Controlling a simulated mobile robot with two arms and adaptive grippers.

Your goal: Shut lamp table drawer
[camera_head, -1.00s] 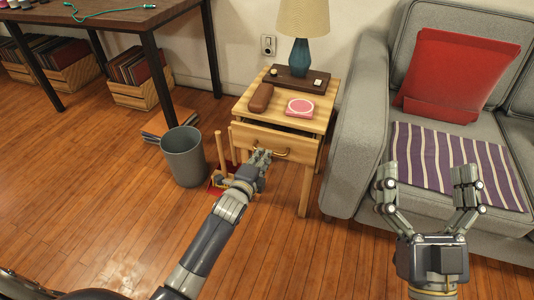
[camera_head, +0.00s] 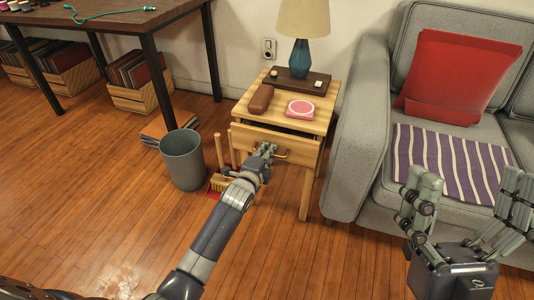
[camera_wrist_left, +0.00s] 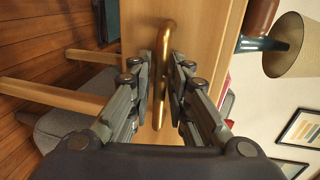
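The lamp table (camera_head: 322,112) is light wood and stands left of the sofa. Its drawer (camera_head: 302,148) sticks out a little, with a dark gap under the tabletop. A brass bar handle (camera_head: 283,156) is on the drawer front; it also shows in the left wrist view (camera_wrist_left: 161,88). My left gripper (camera_head: 266,151) is at the handle. In the left wrist view its fingers (camera_wrist_left: 163,62) stand apart on either side of the handle, with some space to the right finger. My right gripper (camera_head: 470,182) is open and empty in front of the sofa.
A lamp (camera_head: 301,58), a dark tray (camera_head: 314,83), a brown case (camera_head: 261,98) and a pink item (camera_head: 300,108) are on the tabletop. A grey bin (camera_head: 182,162) and a brush (camera_head: 217,184) stand left of it. The grey sofa (camera_head: 352,150) is close on the right.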

